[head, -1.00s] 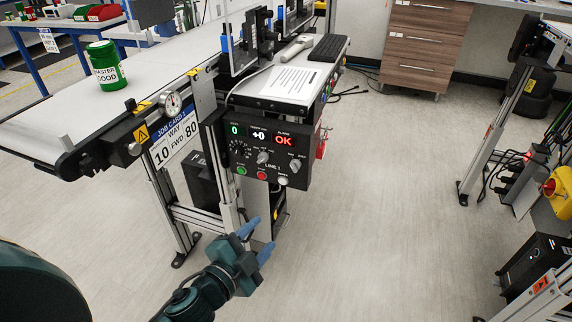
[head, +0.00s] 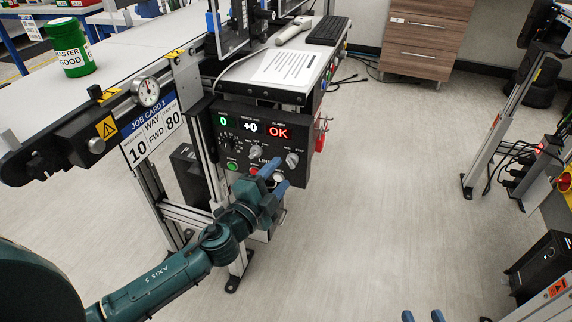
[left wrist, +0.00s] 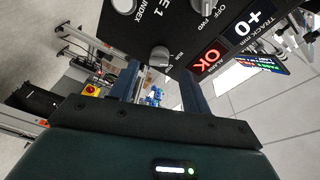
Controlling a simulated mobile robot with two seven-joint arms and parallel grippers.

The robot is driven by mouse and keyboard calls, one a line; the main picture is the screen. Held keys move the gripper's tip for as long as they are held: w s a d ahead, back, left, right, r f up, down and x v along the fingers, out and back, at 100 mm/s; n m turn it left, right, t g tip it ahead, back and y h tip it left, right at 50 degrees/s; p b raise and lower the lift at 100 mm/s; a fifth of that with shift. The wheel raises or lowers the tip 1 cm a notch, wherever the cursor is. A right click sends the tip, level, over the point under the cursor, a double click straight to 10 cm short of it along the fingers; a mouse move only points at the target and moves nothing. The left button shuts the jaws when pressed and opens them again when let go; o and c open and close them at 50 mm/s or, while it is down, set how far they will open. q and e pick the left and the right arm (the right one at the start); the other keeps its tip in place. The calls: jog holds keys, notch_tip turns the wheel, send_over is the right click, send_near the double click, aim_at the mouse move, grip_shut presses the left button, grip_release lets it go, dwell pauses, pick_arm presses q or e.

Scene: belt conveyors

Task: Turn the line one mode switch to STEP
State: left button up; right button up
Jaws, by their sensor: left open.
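The line one control panel (head: 262,140) hangs under the conveyor's side desk. Its mode switch (head: 292,159), a grey knob beside the RUN and STEP marks, is at the panel's right. My left gripper (head: 279,177) is open and empty, its blue fingers just below the switch in front of the panel's lower right part. In the left wrist view the switch (left wrist: 160,58) shows between the two fingers (left wrist: 163,85), beyond their tips. I cannot make out the exact setting of its pointer. My right gripper (head: 423,316) shows only two blue fingertips, apart, at the bottom edge.
Another knob (head: 255,152) and a green button (head: 232,165) sit left of the switch. The white INDEX button (left wrist: 124,5) is close by. The conveyor (head: 130,62) carries a green can (head: 72,50).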

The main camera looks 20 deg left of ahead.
aim_at(289, 164)
pick_arm(q)
jog(key=shift+x, duration=2.15)
jog(key=c, duration=0.9)
